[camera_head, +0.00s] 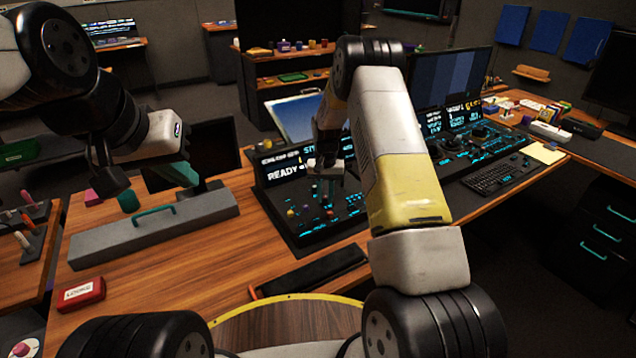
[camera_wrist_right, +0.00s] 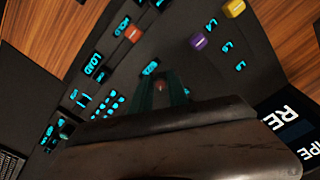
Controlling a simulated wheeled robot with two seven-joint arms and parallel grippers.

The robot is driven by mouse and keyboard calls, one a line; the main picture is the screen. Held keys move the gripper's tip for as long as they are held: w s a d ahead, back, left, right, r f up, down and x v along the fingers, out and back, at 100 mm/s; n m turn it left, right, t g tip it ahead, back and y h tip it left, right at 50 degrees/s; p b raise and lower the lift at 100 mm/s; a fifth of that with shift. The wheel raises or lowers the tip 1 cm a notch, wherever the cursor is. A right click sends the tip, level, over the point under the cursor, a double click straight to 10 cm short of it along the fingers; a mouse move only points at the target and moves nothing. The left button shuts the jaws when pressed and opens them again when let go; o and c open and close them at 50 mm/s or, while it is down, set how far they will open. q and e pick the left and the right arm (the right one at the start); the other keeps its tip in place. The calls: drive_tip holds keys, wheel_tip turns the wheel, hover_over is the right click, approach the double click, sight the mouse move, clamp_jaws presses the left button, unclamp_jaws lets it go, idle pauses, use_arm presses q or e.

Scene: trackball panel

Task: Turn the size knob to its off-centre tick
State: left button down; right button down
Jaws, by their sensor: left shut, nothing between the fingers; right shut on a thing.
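The trackball panel (camera_head: 305,222) is a dark sloping console with cyan markings on the wooden desk. My right gripper (camera_head: 329,192) reaches down onto it. In the right wrist view its teal fingers (camera_wrist_right: 161,92) are shut on a small knob (camera_wrist_right: 160,86), mostly hidden between them. An orange knob (camera_wrist_right: 134,34), a purple knob (camera_wrist_right: 198,41) and a yellow knob (camera_wrist_right: 234,8) stand apart from the fingers. My left gripper (camera_head: 183,174) is shut and empty above the grey case.
The grey case (camera_head: 150,236) with a teal handle lies left of the panel, with a red box (camera_head: 79,293) in front. A black pad (camera_head: 312,272) lies before the panel. Screens and a keyboard (camera_head: 496,177) stand to the right. Bare desk lies at front left.

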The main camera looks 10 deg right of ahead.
sight(325, 198)
drive_tip(key=shift+w+m, duration=0.1)
drive_tip(key=shift+m, duration=0.9)
drive_tip(key=c, duration=1.3)
unclamp_jaws()
drive_tip(key=shift+r, duration=0.1)
wheel_tip(325, 198, up, 8)
drive_tip(key=shift+f, duration=0.15)
